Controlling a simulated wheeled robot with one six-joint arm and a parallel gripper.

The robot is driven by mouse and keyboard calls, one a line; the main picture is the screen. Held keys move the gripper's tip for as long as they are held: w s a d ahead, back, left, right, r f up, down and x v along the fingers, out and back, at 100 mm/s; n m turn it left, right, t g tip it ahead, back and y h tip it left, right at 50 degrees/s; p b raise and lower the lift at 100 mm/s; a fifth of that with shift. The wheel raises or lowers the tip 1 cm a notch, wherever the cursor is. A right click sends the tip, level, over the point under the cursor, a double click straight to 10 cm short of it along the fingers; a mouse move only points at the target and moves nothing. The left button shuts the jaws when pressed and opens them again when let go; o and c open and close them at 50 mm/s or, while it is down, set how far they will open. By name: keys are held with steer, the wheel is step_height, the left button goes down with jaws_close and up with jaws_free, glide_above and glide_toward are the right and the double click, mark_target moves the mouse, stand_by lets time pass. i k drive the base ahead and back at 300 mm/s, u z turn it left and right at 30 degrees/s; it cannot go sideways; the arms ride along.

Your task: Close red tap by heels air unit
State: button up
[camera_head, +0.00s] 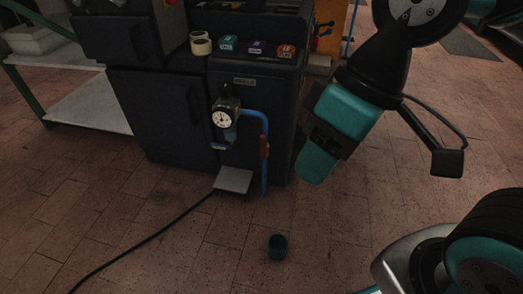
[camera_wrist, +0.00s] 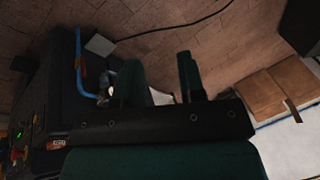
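The red tap (camera_head: 264,147) sits on the blue pipe (camera_head: 265,176) at the right of the air unit, low on the dark machine front. Its handle looks roughly upright, along the pipe. The air unit with its round white gauge (camera_head: 221,118) hangs below the "HEELS" plate (camera_head: 245,81). My gripper (camera_head: 315,168) is to the right of the tap in the head view, apart from it and empty. In the wrist view my gripper (camera_wrist: 159,62) shows two fingers with a clear gap. The blue pipe (camera_wrist: 79,80) shows left of the fingers there; the tap is small and dark.
A grey pedal plate (camera_head: 233,180) sits low before the machine, with a black cable running left. A dark green cup (camera_head: 277,247) stands on the tiled floor. Tape rolls (camera_head: 201,43) and small boxes (camera_head: 256,47) lie on the machine ledge. The floor in front is mostly clear.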

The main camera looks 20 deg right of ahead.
mark_target(263, 137)
steer(key=k, duration=1.35)
steer(key=u, duration=0.3)
steer(key=i, duration=0.45)
steer(key=u, duration=0.7)
steer(key=i, duration=1.2)
steer(key=z, duration=0.35)
